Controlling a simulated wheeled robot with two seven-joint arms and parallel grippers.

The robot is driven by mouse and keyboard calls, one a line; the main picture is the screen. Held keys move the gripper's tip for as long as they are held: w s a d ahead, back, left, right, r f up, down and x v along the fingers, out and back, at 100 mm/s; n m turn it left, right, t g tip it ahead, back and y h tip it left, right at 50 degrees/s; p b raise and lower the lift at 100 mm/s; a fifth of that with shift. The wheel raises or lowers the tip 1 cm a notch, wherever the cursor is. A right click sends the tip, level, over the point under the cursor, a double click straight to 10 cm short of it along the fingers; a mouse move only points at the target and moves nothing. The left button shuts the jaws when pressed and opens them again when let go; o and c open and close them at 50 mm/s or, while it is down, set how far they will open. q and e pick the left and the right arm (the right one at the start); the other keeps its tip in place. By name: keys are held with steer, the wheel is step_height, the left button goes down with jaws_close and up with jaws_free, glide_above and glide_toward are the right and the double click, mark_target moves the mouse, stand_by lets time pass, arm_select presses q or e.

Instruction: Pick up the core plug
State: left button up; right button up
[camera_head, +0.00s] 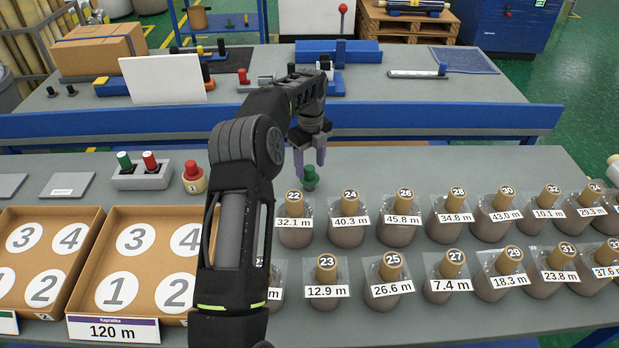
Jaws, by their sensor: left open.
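A green core plug (310,178) stands on the grey table just behind the wrapped rolls. My left gripper (309,160) points down above it with its fingers apart, and the plug's top is just below the fingertips. I cannot tell whether the fingers touch it. Another green plug (124,160) and a red plug (150,161) sit in a grey holder (142,180) at the left. A red plug (192,171) stands in a tan roll core (194,185) beside the holder. My right gripper is not in view.
Several numbered wrapped rolls (346,234) with length labels fill the table's front right. Two cardboard trays (92,247) with numbered circles lie at the front left, partly behind my left arm. A blue rail (450,120) runs behind. The table right of the plug is clear.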

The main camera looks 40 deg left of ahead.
mark_target(310, 177)
arm_select(q)
step_height(310, 177, down, 5)
steer(key=shift+r+p, duration=0.1)
steer(key=shift+p, duration=0.8)
steer(key=shift+f, duration=0.2)
steer(key=c, duration=1)
